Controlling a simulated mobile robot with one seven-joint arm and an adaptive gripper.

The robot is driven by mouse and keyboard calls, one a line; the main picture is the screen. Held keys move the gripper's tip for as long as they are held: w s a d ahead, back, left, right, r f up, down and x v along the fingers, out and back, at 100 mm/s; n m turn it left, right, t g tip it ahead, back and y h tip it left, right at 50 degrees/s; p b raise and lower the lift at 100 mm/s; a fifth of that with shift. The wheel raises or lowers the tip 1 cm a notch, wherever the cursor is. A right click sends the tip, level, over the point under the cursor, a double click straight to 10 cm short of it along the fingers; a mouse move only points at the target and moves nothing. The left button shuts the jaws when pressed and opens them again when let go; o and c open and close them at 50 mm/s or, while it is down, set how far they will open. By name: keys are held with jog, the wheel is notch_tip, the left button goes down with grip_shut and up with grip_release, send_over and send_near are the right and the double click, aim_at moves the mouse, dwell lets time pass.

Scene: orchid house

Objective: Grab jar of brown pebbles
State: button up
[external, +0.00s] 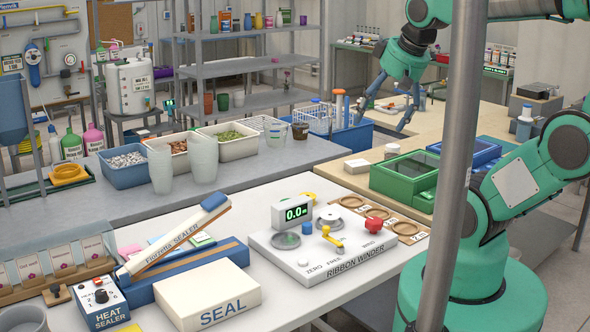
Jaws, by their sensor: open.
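My gripper (384,116) hangs at the upper middle of the external view, pointing down, with its two dark blue fingers spread apart. It appears empty and is over or near the wooden bench (458,116) behind the grey counter. I cannot make out a jar of brown pebbles for certain. Several small containers (497,56) with dark or reddish fill stand in a row on the far bench at the upper right, too small to identify.
A blue crate with a wire basket (320,118) and bottles stands left of my gripper. A green box (405,180) and a blue tray (463,153) sit on the wooden bench. Bins of grey pebbles (126,161) and green matter (231,136) stand on the grey counter.

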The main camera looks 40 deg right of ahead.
dwell(0.3)
jog(key=w+d+r+m+p, duration=0.25)
jog(key=w+d+m, duration=0.2)
jog(key=w, duration=0.45)
jog(key=w+d+r+m+p, duration=0.25)
jog(key=w+m, duration=0.25)
jog(key=w, duration=0.4)
jog(key=w+d+f+m+p, duration=0.3)
jog(key=w+d+m+p, duration=0.2)
jog(key=w+d+m, duration=0.85)
jog(key=w+d+f+m+p, duration=0.2)
jog(key=w+d+f+m, duration=0.3)
jog(key=d, duration=0.6)
jog(key=w+d+f+m+p, duration=0.2)
jog(key=w+d+f, duration=0.4)
jog(key=d, duration=0.5)
jog(key=s+d+f+m+g+h+p, duration=0.1)
jog(key=s+d+f+m+p, duration=0.1)
jog(key=d+f+m, duration=0.7)
jog(key=d+f+p, duration=0.1)
jog(key=d+f, duration=0.6)
jog(key=f, duration=0.1)
jog(key=shift+d+m, duration=0.3)
jog(key=shift+d, duration=0.05)
